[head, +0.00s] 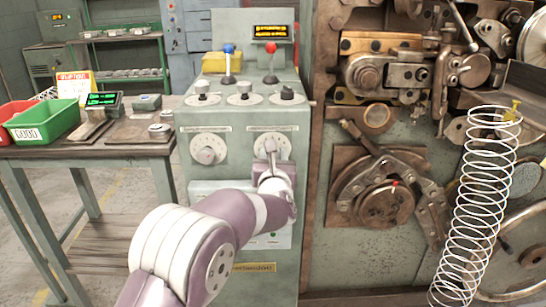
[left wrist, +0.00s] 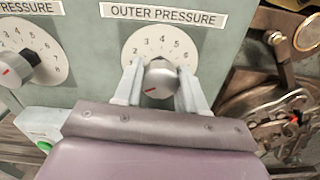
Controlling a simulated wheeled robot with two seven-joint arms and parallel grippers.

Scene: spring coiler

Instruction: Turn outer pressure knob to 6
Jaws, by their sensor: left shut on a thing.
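The outer pressure knob (left wrist: 160,76) is a grey knob on a round white numbered dial (left wrist: 157,38), under a label reading "OUTER PRESSURE". Its red mark sits at the lower left of the knob, away from the 6 at the right side of the dial. My left gripper (left wrist: 159,82) has one finger on each side of the knob and is shut on it. In the head view my left gripper (head: 270,150) reaches the right-hand dial (head: 284,142) on the green control cabinet and hides most of the knob. My right gripper is not in view.
A second pressure dial (head: 208,148) sits to the left on the same panel. Knobs and two levers, blue (head: 229,49) and red (head: 271,48), stand on the cabinet top. The coiling machine (head: 400,140) with a large spring (head: 480,190) is close on the right.

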